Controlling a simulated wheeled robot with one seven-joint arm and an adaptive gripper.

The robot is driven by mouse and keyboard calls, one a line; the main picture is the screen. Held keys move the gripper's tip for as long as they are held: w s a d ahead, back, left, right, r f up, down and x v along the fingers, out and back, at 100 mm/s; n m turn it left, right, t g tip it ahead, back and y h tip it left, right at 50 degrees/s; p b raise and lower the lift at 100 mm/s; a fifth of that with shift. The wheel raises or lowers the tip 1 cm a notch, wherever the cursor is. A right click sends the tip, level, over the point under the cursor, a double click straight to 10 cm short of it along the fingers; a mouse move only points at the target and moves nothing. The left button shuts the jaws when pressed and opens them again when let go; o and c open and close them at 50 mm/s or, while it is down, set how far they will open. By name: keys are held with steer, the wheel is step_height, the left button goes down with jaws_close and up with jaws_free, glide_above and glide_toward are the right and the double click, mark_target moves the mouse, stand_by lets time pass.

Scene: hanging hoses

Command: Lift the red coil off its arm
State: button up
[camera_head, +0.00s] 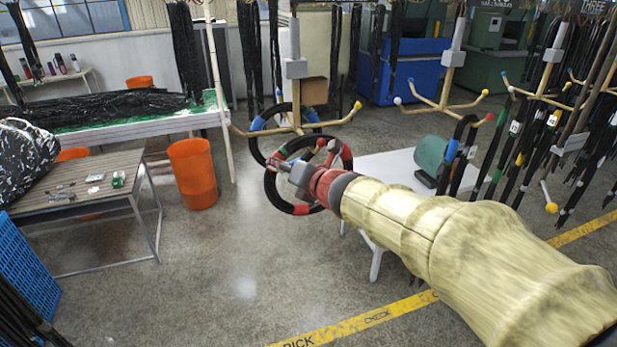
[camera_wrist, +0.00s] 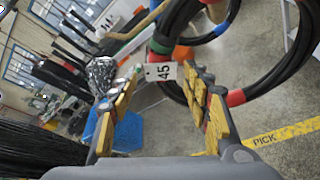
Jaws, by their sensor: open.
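The red coil, a black hose loop with red bands (camera_head: 300,209), hangs from a tan rack arm with a red tip (camera_head: 321,142). In the wrist view the coil (camera_wrist: 236,97) fills the upper right, with a red band and a green mark showing. A white tag reading 45 (camera_wrist: 161,72) shows between my finger ends. My gripper (camera_head: 297,175) is at the coil's upper part in the head view, covering some of it. In the wrist view my gripper (camera_wrist: 163,82) has its yellow-padded fingers spread apart. I cannot tell whether they touch the hose.
A blue-banded coil (camera_head: 258,124) hangs just behind. A yellow-tipped rack arm (camera_head: 357,105) is to the right. A white table (camera_head: 385,168) stands behind my arm. An orange bin (camera_head: 193,174) and a slatted table (camera_head: 85,180) are left. Open floor lies between.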

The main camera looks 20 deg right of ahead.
steer(key=x, duration=0.7)
steer(key=shift+w+f, duration=0.2)
steer(key=shift+c, duration=0.2)
steer(key=c, duration=1.1)
jaws_close()
steer(key=shift+r, duration=0.15)
